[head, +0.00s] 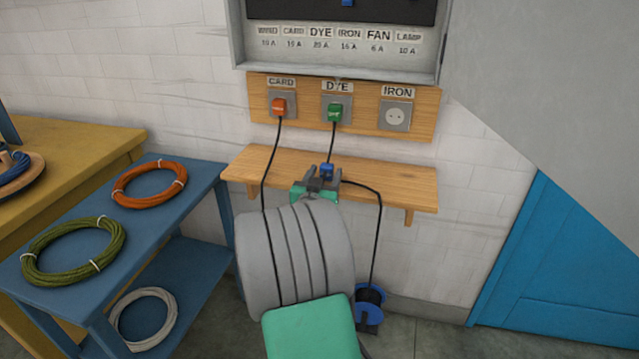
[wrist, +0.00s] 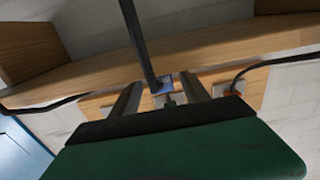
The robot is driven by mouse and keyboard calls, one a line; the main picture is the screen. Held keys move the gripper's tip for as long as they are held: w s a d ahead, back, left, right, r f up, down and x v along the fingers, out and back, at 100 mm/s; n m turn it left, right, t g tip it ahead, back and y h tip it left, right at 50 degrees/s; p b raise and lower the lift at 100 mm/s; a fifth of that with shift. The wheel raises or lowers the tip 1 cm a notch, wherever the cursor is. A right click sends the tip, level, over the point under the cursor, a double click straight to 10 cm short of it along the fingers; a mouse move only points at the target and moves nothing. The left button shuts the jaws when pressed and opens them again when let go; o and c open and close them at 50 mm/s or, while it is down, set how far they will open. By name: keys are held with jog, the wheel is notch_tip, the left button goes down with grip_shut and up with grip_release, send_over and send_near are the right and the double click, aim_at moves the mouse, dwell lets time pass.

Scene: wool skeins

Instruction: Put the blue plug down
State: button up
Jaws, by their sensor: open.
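The blue plug (head: 327,171) is at the wooden shelf (head: 400,190) below the sockets, just beyond my gripper's fingertips. Its black cable runs right over the shelf and down to a blue reel (head: 369,312) on the floor. My gripper (head: 321,181) is open at the shelf's middle. In the wrist view the blue plug (wrist: 163,87) shows between the two spread fingers of my gripper (wrist: 161,94). Whether a finger touches it, and whether its underside rests on the shelf, I cannot tell.
An orange plug (head: 279,106) sits in the CARD socket and a green plug (head: 335,112) in the DYE socket. The IRON socket (head: 396,116) is empty. A blue table (head: 165,215) with cable coils stands left. The shelf's right part has bare wood.

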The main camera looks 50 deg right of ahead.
jog(key=shift+a+r, duration=0.4)
jog(key=shift+r, duration=0.1)
jog(key=v, duration=1.1)
jog(key=w+a+f+n+g+y, duration=0.1)
jog(key=a+f+n+y, duration=0.4)
jog(key=a, duration=0.7)
jog(key=w+a+f+n+g+y, duration=0.1)
jog(key=w+a+f+n+y, duration=0.1)
jog(key=a+f+y, duration=0.8)
jog(key=s+a+r+n+g, duration=0.1)
jog(key=s+a+n, duration=0.2)
jog(key=a, duration=0.4)
jog(key=s+a+r+n+g+y, duration=0.1)
jog(key=s+a+r+n+g, duration=0.1)
jog(key=a, duration=0.5)
jog(key=s+n, duration=0.1)
jog(key=s, duration=0.1)
jog(key=shift+s+a+r+y, duration=0.25)
jog(key=shift+a+y, duration=0.05)
jog(key=shift+a, duration=0.05)
